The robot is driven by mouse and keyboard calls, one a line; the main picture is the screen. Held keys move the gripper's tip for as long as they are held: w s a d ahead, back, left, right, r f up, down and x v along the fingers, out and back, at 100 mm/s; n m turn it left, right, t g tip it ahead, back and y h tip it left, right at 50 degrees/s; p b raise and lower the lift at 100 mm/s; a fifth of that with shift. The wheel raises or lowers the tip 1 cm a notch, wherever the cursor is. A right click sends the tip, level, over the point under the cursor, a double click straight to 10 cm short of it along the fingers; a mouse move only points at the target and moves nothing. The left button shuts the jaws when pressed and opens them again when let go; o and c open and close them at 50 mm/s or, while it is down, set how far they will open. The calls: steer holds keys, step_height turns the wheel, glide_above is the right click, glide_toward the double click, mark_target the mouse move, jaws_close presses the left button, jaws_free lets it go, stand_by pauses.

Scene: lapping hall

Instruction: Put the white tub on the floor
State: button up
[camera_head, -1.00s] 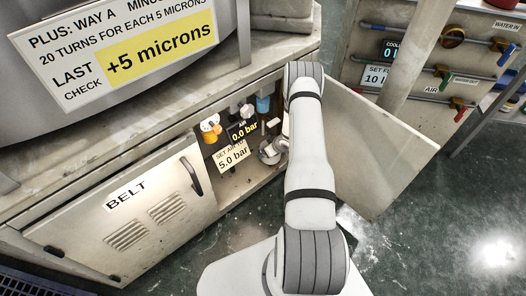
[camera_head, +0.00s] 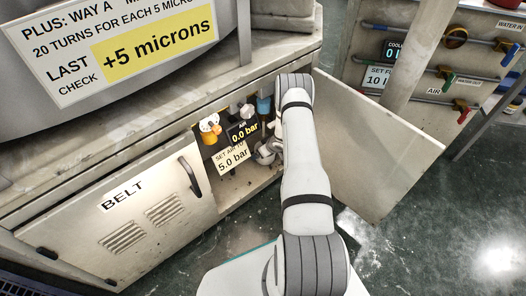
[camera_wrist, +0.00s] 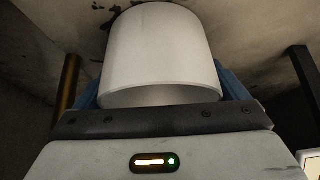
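The white tub (camera_wrist: 160,50) fills the upper middle of the wrist view, close in front of my gripper, with its rim facing the bottom of that view. Blue finger parts of my gripper (camera_wrist: 160,98) show at both sides of the tub, partly hidden behind it. Whether the fingers press on the tub cannot be seen. In the head view my gripper (camera_head: 266,152) is inside the open cabinet, mostly hidden by my arm, and I cannot make out the tub. The dark green floor (camera_head: 420,235) lies in front of the cabinet.
The open cabinet door (camera_head: 375,150) stands out to the right of my arm. The closed BELT door (camera_head: 150,225) is at the left. Floor at the right is clear.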

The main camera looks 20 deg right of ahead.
steer(key=shift+o, duration=0.6)
steer(key=shift+r, duration=0.1)
steer(key=shift+r+p, duration=0.3)
steer(key=p+v, duration=0.4)
steer(key=v, duration=0.7)
steer(key=shift+s+r, duration=0.2)
steer(key=shift+s, duration=0.1)
